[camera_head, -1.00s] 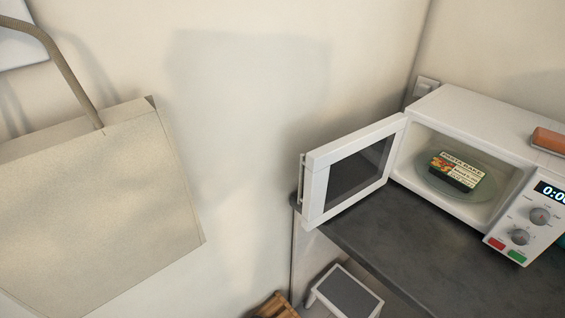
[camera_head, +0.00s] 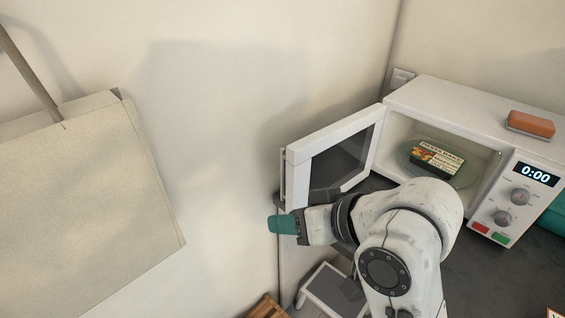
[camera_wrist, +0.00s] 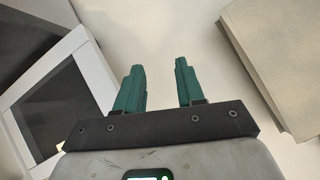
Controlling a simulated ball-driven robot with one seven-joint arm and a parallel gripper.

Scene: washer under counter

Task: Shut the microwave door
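The white microwave (camera_head: 462,105) stands on the dark counter at the right of the head view, its display reading 0:00. Its door (camera_head: 335,148) stands wide open, swung out to the left. A pasta bake box (camera_head: 436,157) sits on the glass turntable inside. My gripper (camera_head: 270,224) is just below the door's free end in the head view, pointing left; I cannot tell whether it touches. In the wrist view my gripper (camera_wrist: 160,82) has its two green fingers apart with nothing between them, and the door (camera_wrist: 52,90) is at the left.
An orange-brown block (camera_head: 531,124) lies on top of the microwave. A step stool (camera_head: 331,288) and a wooden item (camera_head: 267,307) are below the counter's end. A large beige bag-like panel (camera_head: 85,210) hangs on the left. Bare wall lies between it and the door.

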